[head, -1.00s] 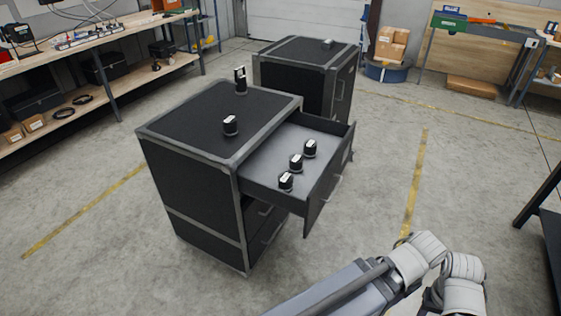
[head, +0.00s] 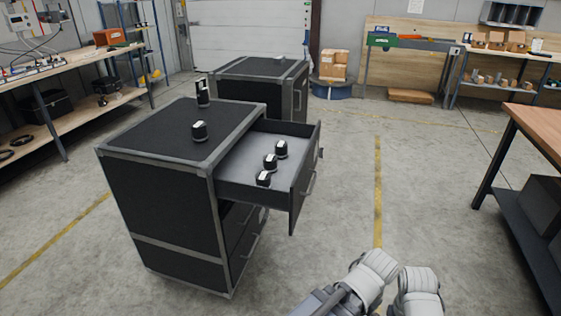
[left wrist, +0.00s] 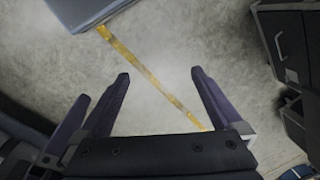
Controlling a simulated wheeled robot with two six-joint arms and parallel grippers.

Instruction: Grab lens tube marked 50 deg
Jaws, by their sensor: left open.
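Several small black lens tubes with pale labels show in the head view; the labels are too small to read. One tube (head: 203,98) stands at the far edge of the black case's top (head: 165,125), and another tube (head: 199,131) is nearer its middle. Three more stand in a row in the open drawer (head: 235,180): a back tube (head: 281,149), a middle tube (head: 270,162) and a front tube (head: 263,178). My left gripper (left wrist: 160,77) is open and empty above bare floor in the left wrist view. My right gripper is not in view.
A second black case (head: 255,72) stands behind the first. A wooden-topped table (head: 545,125) is at the right, and a workbench (head: 75,70) runs along the left. Concrete floor with yellow lines (head: 378,190) lies clear between the open drawer and the right table.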

